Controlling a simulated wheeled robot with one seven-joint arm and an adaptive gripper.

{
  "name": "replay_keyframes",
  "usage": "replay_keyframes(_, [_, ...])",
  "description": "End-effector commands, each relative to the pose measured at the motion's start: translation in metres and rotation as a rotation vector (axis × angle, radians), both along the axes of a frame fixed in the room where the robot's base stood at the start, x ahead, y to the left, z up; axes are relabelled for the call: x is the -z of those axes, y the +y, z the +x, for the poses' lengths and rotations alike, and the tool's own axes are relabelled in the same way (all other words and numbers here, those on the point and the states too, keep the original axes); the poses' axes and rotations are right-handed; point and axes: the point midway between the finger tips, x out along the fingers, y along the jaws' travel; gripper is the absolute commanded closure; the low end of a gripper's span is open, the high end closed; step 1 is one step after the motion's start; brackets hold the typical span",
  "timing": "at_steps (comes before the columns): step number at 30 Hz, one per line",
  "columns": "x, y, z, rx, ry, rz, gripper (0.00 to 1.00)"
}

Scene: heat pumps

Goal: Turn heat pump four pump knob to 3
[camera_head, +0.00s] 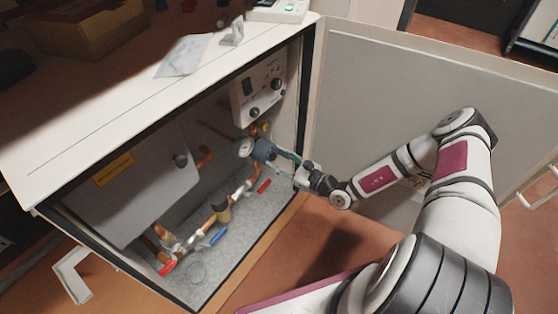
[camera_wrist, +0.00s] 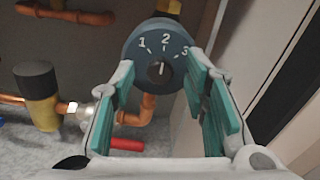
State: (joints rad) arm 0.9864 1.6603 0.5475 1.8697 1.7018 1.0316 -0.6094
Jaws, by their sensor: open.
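The pump (camera_head: 263,150) is a blue-grey unit on the copper pipework inside the open cabinet. In the wrist view its round dial (camera_wrist: 140,47) shows the numbers 1, 2 and 3. The small black knob (camera_wrist: 159,71) is at the dial's middle, its white mark pointing up, roughly at 2. My gripper (camera_wrist: 158,82) is open, its two teal-padded fingers on either side of the knob in the picture. I cannot tell whether they touch it. In the head view my gripper (camera_head: 287,160) reaches into the cabinet beside the pump, and the knob is not clearly visible.
The white cabinet (camera_head: 110,100) surrounds the pump, with its open door (camera_head: 385,95) on the right. A control panel (camera_head: 258,92) is above the pump. A grey box (camera_head: 130,185) stands left. Red-handled valves (camera_head: 264,186) and a blue handle (camera_head: 218,236) are below.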

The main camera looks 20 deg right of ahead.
Motion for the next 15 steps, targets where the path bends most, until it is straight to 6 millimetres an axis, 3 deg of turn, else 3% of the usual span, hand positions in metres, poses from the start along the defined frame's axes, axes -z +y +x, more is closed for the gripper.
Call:
replay_keyframes(3, [-0.0002,-0.0001,0.0,0.0,0.0,0.0,0.63])
replay_keyframes(8, [-0.0001,-0.0002,-0.0002,0.0,0.0,0.0,1.0])
replay_keyframes(15, [-0.0002,-0.0003,-0.0002,0.0,0.003,0.004,1.0])
